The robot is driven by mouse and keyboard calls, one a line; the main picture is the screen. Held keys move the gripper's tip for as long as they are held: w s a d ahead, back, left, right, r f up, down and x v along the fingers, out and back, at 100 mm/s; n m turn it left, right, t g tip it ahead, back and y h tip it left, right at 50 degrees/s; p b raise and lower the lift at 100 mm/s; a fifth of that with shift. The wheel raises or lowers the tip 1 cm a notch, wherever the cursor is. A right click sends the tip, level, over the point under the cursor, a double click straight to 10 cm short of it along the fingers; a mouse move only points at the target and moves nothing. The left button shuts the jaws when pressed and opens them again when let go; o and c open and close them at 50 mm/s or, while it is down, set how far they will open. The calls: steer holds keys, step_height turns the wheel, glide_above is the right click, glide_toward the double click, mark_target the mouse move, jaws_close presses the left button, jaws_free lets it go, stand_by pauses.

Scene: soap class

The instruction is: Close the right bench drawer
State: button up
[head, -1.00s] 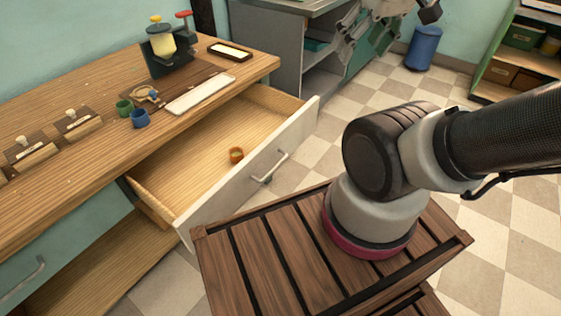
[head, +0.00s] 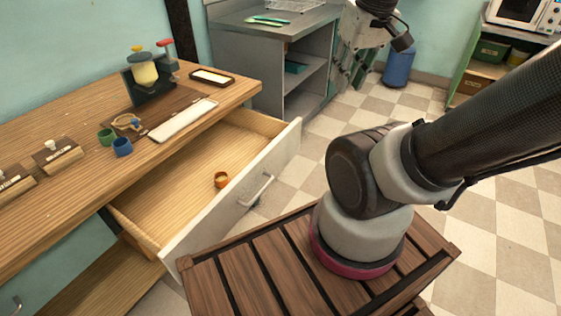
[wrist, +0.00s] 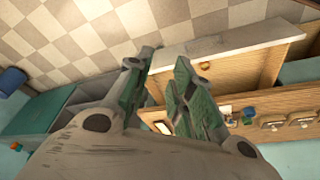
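The right bench drawer (head: 190,185) is pulled well out of the wooden bench. Its pale front panel (head: 225,205) carries a metal handle (head: 257,190). A small orange-brown cup (head: 221,180) stands inside it. In the head view my gripper (head: 362,70) is beyond the drawer, up and to the right, partly cut by the picture and my arm. In the wrist view my gripper (wrist: 165,58) has its two green-sided fingers apart with nothing between them. The drawer's front edge (wrist: 230,43) shows beyond the fingertips, to the right. I cannot tell the distance; no contact is clear.
The bench top (head: 60,120) holds a yellow-topped dispenser (head: 144,72), a white tray (head: 182,120), and a green and a blue cup (head: 122,147). A grey metal cabinet (head: 265,60) stands behind. A blue bin (head: 398,68) is farther back.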

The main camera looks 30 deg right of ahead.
steer(key=d+f+g, duration=0.1)
steer(key=d+f+m, duration=0.1)
steer(key=f, duration=0.1)
steer(key=d+f+m+g, duration=0.1)
steer(key=shift+d+f+g+y, duration=0.15)
steer(key=shift+f+g+y, duration=0.15)
steer(key=shift+f, duration=0.05)
jaws_close()
steer(key=m+t+y, duration=0.4)
steer(key=m+t, duration=0.3)
steer(key=m, duration=2)
glide_toward(294, 148)
step_height(294, 148, down, 3)
steer(key=s, duration=0.1)
steer(key=shift+w+a+f, duration=0.1)
steer(key=shift+w+a, duration=0.15)
steer(key=shift+w, duration=0.35)
steer(key=shift+w+a, duration=0.2)
steer(key=shift+w, duration=0.4)
steer(key=shift+w+a+f, duration=0.1)
steer(key=shift+w+a, duration=0.15)
steer(key=shift+w, duration=0.35)
